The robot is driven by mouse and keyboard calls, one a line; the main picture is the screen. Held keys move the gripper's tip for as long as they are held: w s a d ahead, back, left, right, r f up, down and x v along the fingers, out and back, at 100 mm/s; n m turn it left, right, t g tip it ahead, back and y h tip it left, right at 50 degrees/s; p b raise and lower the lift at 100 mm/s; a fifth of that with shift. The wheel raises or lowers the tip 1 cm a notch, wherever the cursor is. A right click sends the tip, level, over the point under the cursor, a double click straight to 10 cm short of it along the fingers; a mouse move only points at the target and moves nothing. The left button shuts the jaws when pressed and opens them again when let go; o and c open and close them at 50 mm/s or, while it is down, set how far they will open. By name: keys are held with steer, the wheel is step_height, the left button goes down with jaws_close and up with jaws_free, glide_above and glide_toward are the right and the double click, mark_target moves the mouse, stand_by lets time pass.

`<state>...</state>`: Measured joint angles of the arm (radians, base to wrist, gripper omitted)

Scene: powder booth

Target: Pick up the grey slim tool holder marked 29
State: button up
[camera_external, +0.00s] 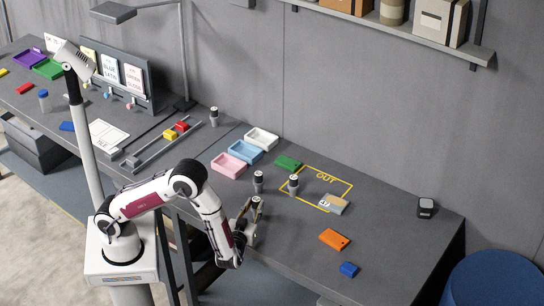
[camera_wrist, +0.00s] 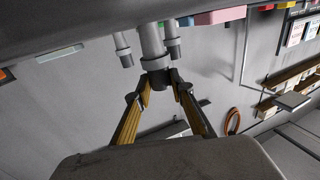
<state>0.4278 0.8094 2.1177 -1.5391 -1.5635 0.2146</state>
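Several grey slim tool holders with dark tops stand upright on the bench; their numbers are too small to read. One (camera_external: 256,202) is at my gripper (camera_external: 246,214) near the bench's front edge. Two others, a left one (camera_external: 258,183) and a right one (camera_external: 293,185), stand just behind it. In the wrist view, which is upside down, the nearest holder (camera_wrist: 152,42) has its dark end between the fingertips of my gripper (camera_wrist: 160,78). The fingers are spread on either side of it, with small gaps showing. The other two holders (camera_wrist: 122,48) (camera_wrist: 173,43) flank it.
Another holder (camera_external: 214,117) stands farther back. Pink (camera_external: 229,165), blue (camera_external: 245,152) and white (camera_external: 262,138) trays lie to the left. A yellow OUT outline (camera_external: 345,184) and a grey card-like block (camera_external: 334,204) lie to the right. An orange block (camera_external: 335,239) lies nearer the front.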

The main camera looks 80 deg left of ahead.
steer(key=shift+r, duration=0.2)
jaws_close()
step_height(320, 180, up, 10)
steer(key=shift+f, duration=0.15)
stand_by(0.6)
